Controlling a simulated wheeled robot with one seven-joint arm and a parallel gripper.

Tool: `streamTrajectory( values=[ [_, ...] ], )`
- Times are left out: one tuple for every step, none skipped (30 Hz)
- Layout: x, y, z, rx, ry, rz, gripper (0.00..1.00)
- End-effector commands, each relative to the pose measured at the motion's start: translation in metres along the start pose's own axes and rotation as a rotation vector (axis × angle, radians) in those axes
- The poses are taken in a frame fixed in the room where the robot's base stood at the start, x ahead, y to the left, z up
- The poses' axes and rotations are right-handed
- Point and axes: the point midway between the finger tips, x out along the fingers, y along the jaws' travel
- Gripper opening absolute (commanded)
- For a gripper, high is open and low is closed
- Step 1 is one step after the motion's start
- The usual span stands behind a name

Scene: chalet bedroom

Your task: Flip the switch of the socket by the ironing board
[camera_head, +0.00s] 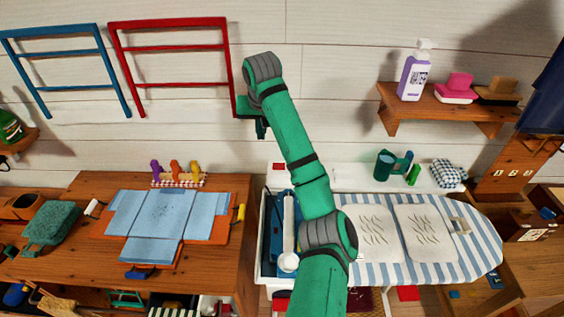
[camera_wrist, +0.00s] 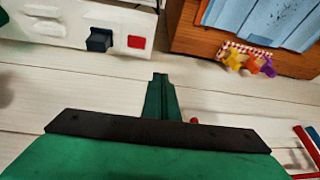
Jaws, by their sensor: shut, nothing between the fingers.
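A white socket panel sits low on the wall. Its red switch (camera_wrist: 136,41) and a dark blue plug-like block (camera_wrist: 98,39) show in the wrist view. In the head view a small red patch, likely the same switch (camera_head: 279,166), shows just left of my arm; the arm hides part of the panel. The ironing board (camera_head: 480,245) has a blue-striped cover and stands right of my arm. My gripper (camera_head: 262,132) is shut and empty in front of the wall, above the switch and apart from it. Its closed fingers also show in the wrist view (camera_wrist: 160,78).
A wooden table (camera_head: 85,190) with folded blue cloth (camera_head: 155,220) stands left. Red (camera_head: 170,68) and blue (camera_head: 70,70) racks hang on the wall beside my gripper. A wooden shelf (camera_head: 440,107) with a purple-white bottle (camera_head: 415,75) is at upper right. Bare wall lies around the gripper.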

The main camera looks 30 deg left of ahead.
Motion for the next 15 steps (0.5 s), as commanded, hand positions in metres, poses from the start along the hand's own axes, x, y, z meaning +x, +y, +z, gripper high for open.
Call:
streamTrajectory(
  values=[
    [-0.001, 0.01, 0.004, 0.013, -0.031, 0.036, 0.0],
    [-0.002, 0.014, 0.006, 0.021, -0.046, 0.051, 0.0],
    [-0.002, 0.018, 0.009, 0.03, -0.062, 0.067, 0.0],
    [-0.002, 0.02, 0.01, 0.034, -0.07, 0.075, 0.0],
    [-0.002, 0.022, 0.011, 0.037, -0.076, 0.08, 0.0],
    [-0.002, 0.023, 0.012, 0.038, -0.08, 0.084, 0.0],
    [-0.002, 0.023, 0.012, 0.038, -0.081, 0.085, 0.0],
    [-0.002, 0.022, 0.012, 0.038, -0.081, 0.085, 0.0],
    [-0.002, 0.022, 0.012, 0.037, -0.08, 0.084, 0.0],
    [-0.002, 0.022, 0.012, 0.037, -0.08, 0.084, 0.0],
    [-0.002, 0.022, 0.012, 0.037, -0.079, 0.083, 0.0],
    [-0.002, 0.021, 0.012, 0.036, -0.079, 0.083, 0.0],
    [-0.002, 0.021, 0.012, 0.036, -0.079, 0.082, 0.0],
    [-0.002, 0.021, 0.012, 0.035, -0.079, 0.082, 0.0],
    [-0.001, 0.02, 0.012, 0.035, -0.079, 0.081, 0.0]
  ],
)
